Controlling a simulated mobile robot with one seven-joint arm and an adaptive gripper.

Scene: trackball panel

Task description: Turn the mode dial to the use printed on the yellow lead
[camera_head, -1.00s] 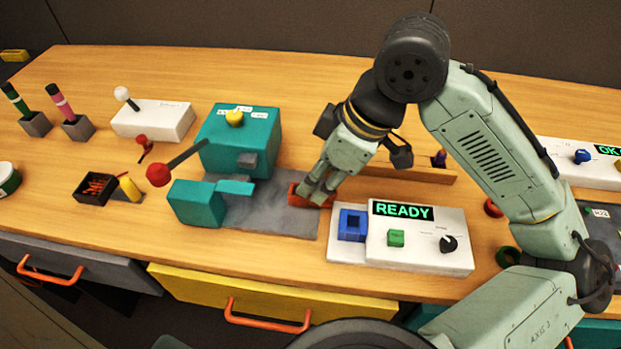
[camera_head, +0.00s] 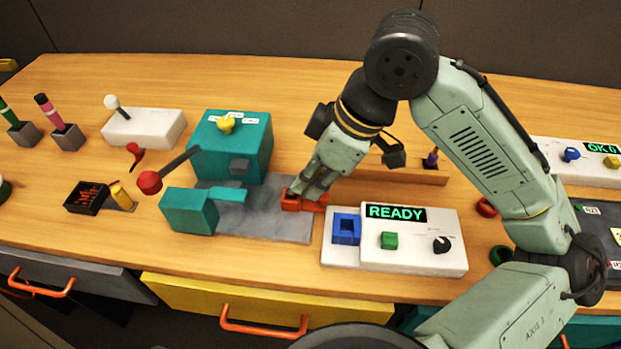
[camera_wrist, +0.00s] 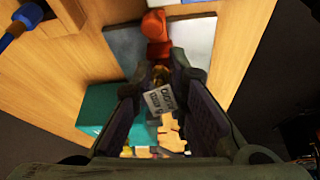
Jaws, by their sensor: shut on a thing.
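A yellow knob (camera_head: 227,124) with small white printed labels around it sits on top of the teal machine (camera_head: 255,140). I take it for the mode dial; its labels are too small to read. My gripper (camera_head: 308,196) reaches down to an orange-red block (camera_head: 291,201) at the right end of the grey plate. In the wrist view, my fingers (camera_wrist: 161,75) are shut on a dark yellow piece (camera_wrist: 160,76), perhaps the lead, mostly hidden in shadow. A white tag (camera_wrist: 160,99) with print I cannot read shows between the fingers. The orange-red block also shows beyond the fingertips (camera_wrist: 156,28).
A red-balled lever (camera_head: 150,182) sticks out of the machine. A white panel (camera_head: 400,255) reading READY, with a black knob (camera_head: 441,244), stands right of the grey plate (camera_head: 270,222). A wooden rail (camera_head: 400,174) lies behind my gripper.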

